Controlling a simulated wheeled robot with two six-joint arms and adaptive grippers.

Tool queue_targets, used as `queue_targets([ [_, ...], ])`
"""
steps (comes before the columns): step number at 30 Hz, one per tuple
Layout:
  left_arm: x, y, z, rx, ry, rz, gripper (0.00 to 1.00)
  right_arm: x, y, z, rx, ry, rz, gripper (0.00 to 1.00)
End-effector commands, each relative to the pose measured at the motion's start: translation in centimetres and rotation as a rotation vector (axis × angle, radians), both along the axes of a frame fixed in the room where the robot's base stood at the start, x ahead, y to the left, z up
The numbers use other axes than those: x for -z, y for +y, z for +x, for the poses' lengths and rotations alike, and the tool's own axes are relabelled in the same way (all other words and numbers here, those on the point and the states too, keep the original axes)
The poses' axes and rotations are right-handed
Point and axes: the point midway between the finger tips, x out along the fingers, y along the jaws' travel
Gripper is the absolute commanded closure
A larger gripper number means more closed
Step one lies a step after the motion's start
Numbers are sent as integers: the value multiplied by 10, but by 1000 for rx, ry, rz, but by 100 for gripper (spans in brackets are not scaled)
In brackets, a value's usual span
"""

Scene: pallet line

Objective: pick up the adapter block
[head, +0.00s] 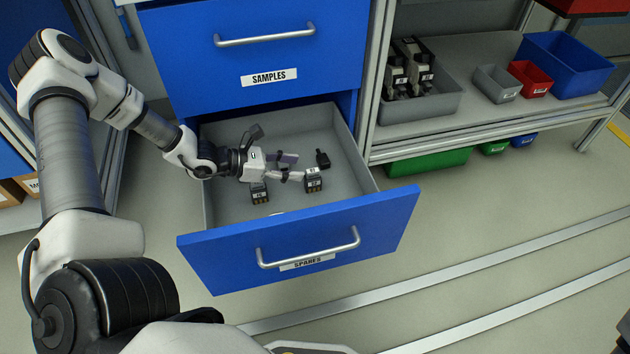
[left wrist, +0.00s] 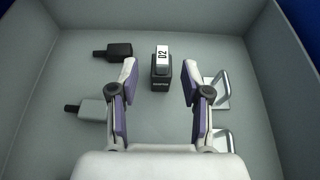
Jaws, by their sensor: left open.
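A dark block with a white D2 label (left wrist: 161,72), which looks like an adapter block, stands in the open SPARES drawer. It also shows in the head view (head: 314,182). My left gripper (head: 293,167) is inside the drawer, open and empty. In the left wrist view its two fingertips (left wrist: 160,68) are spread on either side of the D2 block, with visible gaps. A second dark block (head: 260,193) with a light label stands below my gripper's body in the head view. My right gripper is not in view.
A black part (left wrist: 113,52) and a grey part (left wrist: 88,110) lie left of the fingers in the left wrist view. Metal brackets (left wrist: 219,92) lie to the right. The drawer's blue front (head: 220,262) and grey walls surround everything. The closed SAMPLES drawer (head: 190,55) is above.

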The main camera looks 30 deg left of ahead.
Motion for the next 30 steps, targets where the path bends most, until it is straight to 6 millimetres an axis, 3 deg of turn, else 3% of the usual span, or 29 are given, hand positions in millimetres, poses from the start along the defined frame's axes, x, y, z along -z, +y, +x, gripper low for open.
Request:
queue_targets([
  [1, 9, -5, 4, 6, 1, 2, 52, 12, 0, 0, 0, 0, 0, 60],
  [5, 14, -15, 15, 5, 0, 3, 52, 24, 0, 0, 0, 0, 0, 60],
  [10, 30, -35, 34, 7, 0, 3, 52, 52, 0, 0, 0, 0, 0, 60],
  [15, 31, -46, 48, 3, -1, 2, 52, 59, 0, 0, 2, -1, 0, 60],
  [20, 28, -46, 49, 0, -1, 1, 52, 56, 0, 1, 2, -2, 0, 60],
  [21, 28, -46, 48, 0, -1, 1, 56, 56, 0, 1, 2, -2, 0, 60],
  [25, 28, -46, 48, 0, -1, 1, 100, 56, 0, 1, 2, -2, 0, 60],
  [30, 28, -46, 48, 0, -1, 1, 100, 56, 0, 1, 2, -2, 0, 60],
])
